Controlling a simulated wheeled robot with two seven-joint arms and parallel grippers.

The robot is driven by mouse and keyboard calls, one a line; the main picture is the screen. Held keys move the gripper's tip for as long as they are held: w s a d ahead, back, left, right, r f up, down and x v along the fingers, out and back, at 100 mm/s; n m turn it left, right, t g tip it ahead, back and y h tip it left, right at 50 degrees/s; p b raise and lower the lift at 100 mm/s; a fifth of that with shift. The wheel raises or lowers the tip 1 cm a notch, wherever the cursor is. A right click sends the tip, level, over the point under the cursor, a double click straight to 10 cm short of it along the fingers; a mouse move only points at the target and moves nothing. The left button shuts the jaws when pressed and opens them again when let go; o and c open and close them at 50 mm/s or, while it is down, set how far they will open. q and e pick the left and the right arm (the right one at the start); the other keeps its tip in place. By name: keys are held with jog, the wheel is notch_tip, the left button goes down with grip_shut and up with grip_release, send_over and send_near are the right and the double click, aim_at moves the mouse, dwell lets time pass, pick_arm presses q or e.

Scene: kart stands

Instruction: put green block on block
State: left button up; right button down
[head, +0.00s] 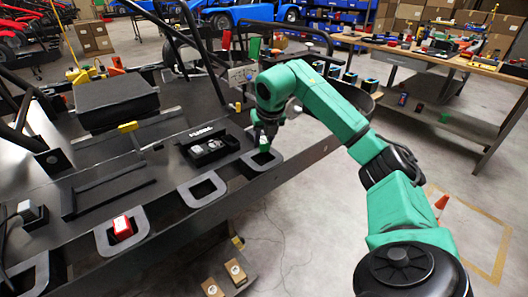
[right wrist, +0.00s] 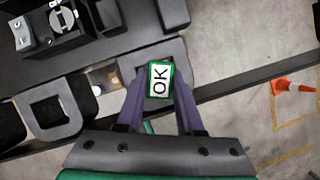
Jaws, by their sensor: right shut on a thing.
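The green block (right wrist: 160,79) has a white face marked OK and sits between the two fingers of my right gripper (right wrist: 160,95) in the right wrist view. The gripper is shut on it. In the head view my right gripper (head: 266,136) points down at the near edge of the dark bench, and the green block (head: 264,145) shows just under it, over a D-shaped frame. A red block (head: 122,228) with a light edge lies in another D-shaped frame at the lower left. My left gripper is not in view.
A black open box (head: 208,147) with small parts stands on the dark bench left of the gripper. An empty D-shaped frame (head: 203,189) lies between the red block and the gripper. Concrete floor is open at the right, with an orange cone (head: 441,201).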

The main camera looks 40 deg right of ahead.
aim_at(264, 150)
notch_tip(264, 150, down, 3)
jog(key=shift+s, duration=0.15)
jog(key=shift+f, duration=0.15)
jog(key=shift+f, duration=0.15)
jog(key=c, duration=0.5)
grip_release()
jog(key=shift+c, duration=0.2)
jog(key=shift+r, duration=0.4)
jog(key=v, duration=1.1)
jog(key=shift+r, duration=0.25)
jog(key=shift+s+a, duration=0.1)
jog(key=shift+s, duration=0.1)
